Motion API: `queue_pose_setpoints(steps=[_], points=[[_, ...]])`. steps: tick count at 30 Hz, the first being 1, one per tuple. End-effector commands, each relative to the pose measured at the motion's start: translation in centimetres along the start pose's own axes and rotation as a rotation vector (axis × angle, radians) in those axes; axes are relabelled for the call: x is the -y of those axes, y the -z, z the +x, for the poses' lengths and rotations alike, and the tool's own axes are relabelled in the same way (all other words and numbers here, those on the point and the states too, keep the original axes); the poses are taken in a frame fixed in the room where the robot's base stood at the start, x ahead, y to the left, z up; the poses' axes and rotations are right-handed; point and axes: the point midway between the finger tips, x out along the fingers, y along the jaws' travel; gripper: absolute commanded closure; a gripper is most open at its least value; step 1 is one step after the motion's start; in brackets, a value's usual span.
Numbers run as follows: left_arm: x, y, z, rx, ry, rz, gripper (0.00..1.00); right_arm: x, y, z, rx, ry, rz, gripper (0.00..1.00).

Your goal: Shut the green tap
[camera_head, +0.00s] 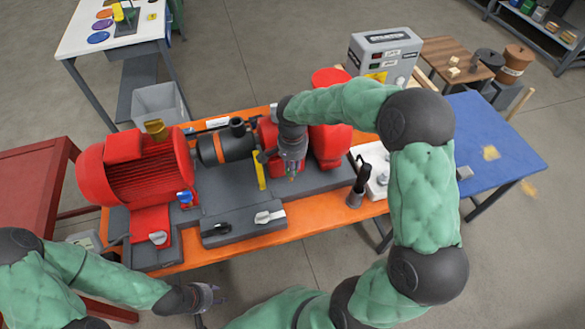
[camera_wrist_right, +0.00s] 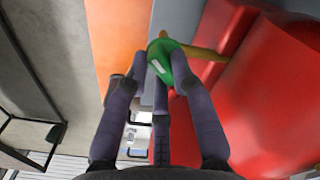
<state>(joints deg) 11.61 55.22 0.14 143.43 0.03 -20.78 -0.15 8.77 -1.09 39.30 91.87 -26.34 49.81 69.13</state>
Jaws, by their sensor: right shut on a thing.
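The green tap handle (camera_wrist_right: 161,66) shows in the right wrist view, with a brass-coloured stem (camera_wrist_right: 206,52) running from it to the right. My right gripper (camera_wrist_right: 160,82) is shut on the green handle, its fingers on either side of it. In the head view my right gripper (camera_head: 292,174) points down beside the red pump (camera_head: 330,145); it hides most of the tap there. My left gripper (camera_head: 208,297) is empty, with its fingers apart, low in front of the orange bench.
A red motor (camera_head: 140,172) stands left on the orange bench (camera_head: 330,213). A blue knob (camera_head: 185,197), a black knob (camera_head: 222,228) and a grey lever (camera_head: 268,216) are near the front. A grey control box (camera_head: 385,54) stands behind. The red pump body is close beside my right fingers.

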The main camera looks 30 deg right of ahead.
Motion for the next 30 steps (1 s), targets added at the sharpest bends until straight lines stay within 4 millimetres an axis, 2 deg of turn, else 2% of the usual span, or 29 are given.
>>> queue_pose_setpoints(steps=[6,18,30], points=[[0.5,0.1,1.3,0.0,0.0,0.0,0.6,0.0,-0.2,0.3,0.001,-0.001,0.206,1.0],[1.0,0.1,2.7,0.0,0.0,0.0,0.6,0.1,-0.3,0.2,0.001,-0.002,0.549,1.0],[1.2,0.1,3.3,0.0,0.0,0.0,0.6,0.1,-0.4,0.1,0.001,-0.002,0.733,1.0]])
